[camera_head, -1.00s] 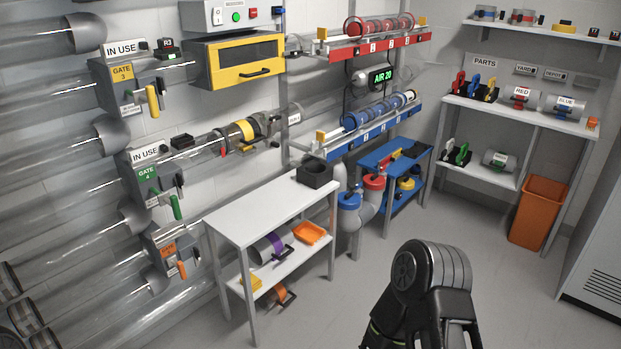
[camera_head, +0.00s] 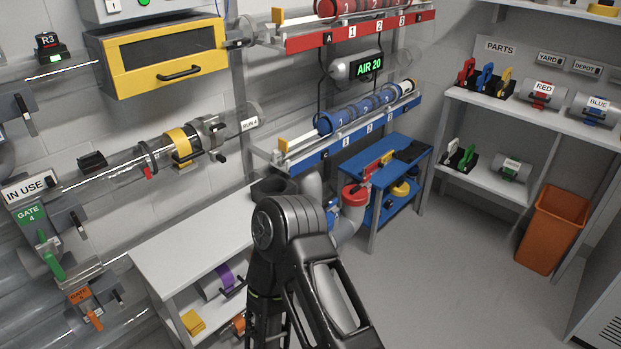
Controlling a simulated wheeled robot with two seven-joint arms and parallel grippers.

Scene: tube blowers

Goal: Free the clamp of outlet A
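A clear horizontal tube (camera_head: 125,167) runs along the wall at left, with a yellow band (camera_head: 179,145) on it. A dark clamp-like fitting with a black knob (camera_head: 211,138) sits beside the band. A red rack (camera_head: 350,34) above also carries a letter A tile. I cannot tell for sure which is outlet A. A black arm link of mine rises at bottom centre, apart from the tube. Neither gripper shows.
A white table (camera_head: 185,245) stands below the tube, with a black box (camera_head: 272,188) partly behind my arm. A yellow cabinet (camera_head: 165,57) hangs above the tube. A blue cart (camera_head: 388,175) and an orange bin (camera_head: 551,230) stand at right. The floor between is clear.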

